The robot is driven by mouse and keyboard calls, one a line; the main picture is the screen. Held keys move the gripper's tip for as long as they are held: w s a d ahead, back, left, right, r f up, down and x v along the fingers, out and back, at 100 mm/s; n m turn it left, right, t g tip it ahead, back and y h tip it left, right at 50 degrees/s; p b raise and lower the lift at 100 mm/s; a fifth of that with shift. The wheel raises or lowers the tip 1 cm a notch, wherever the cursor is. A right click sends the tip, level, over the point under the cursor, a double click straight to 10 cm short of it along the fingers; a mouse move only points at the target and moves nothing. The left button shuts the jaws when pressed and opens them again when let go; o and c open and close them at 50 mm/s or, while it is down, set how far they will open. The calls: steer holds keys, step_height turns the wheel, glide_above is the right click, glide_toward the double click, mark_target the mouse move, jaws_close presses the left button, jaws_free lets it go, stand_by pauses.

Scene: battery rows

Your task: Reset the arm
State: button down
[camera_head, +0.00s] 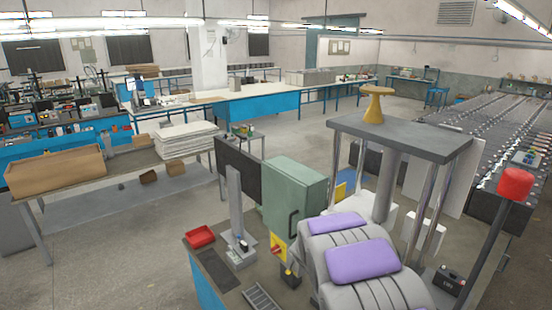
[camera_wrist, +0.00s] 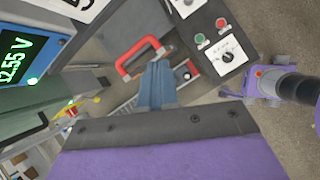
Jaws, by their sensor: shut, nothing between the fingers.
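My gripper (camera_wrist: 158,68) shows in the wrist view as two blue-grey fingers close together. It is shut and empty. Its dark grey band and purple casing fill the bottom of that view. A red handle (camera_wrist: 145,52) and a dark panel with a dial and green and red buttons (camera_wrist: 215,38) lie beyond the fingertips. I cannot tell whether the fingers touch anything. In the head view, purple and grey parts of my own body stand at the bottom centre; the fingers cannot be made out there.
A green cabinet (camera_head: 295,198) and red tray (camera_head: 201,236) are on the near bench. Battery rows (camera_head: 500,130) run along the right. A lit voltage display (camera_wrist: 22,62) shows at wrist-view left. Floor is open at centre-left.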

steer(key=s+a+f+m+g+y+b, duration=0.1)
steer(key=s+m+b, duration=0.4)
steer(key=s, duration=0.8)
steer(key=s+a+f+m+g+y+b, duration=0.2)
steer(key=s+m+b, duration=0.4)
steer(key=s, duration=0.7)
steer(key=s+a+f+m+g+y+b, duration=0.1)
steer(key=s+m+b, duration=0.5)
steer(key=s, duration=0.8)
steer(key=a+f+m+y, duration=0.1)
steer(key=a+m, duration=0.1)
steer(key=shift+a+f+m+g+y, duration=0.3)
steer(key=shift+m+y, duration=0.1)
